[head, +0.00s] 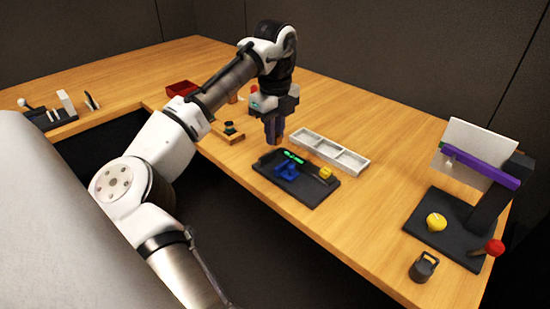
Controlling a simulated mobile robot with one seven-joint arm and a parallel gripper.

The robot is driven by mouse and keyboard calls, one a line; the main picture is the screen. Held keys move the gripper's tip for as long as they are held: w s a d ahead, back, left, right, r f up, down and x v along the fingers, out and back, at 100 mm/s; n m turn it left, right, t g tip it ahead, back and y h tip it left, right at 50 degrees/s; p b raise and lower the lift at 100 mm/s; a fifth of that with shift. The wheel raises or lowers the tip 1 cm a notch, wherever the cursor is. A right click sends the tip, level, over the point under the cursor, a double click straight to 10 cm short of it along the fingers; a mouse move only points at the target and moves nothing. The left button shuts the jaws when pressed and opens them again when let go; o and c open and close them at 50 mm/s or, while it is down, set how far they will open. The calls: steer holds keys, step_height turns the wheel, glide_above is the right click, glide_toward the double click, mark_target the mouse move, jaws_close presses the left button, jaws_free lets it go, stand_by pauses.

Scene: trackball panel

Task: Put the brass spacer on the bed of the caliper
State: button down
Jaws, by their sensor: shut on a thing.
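My gripper (273,133) points down above the back left edge of a black plate (313,194), near the middle of the table. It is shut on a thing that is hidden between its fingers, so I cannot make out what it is. The plate carries a blue block-like part (286,170), a bright green strip (293,157) and a yellow round part (325,172). This may be the caliper, but its bed is too small to tell apart. I cannot identify the brass spacer for certain.
A white three-compartment tray (329,151) lies just behind the plate. At right stand a dark device with a purple arm (480,167), yellow ball (436,222) and red knob (495,247), and a dark weight (424,267). A red bin (181,88) is at back left.

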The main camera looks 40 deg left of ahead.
steer(key=shift+f, duration=3.6)
steer(key=shift+f, duration=0.1)
steer(key=c, duration=1.3)
jaws_free()
steer(key=shift+c, duration=0.2)
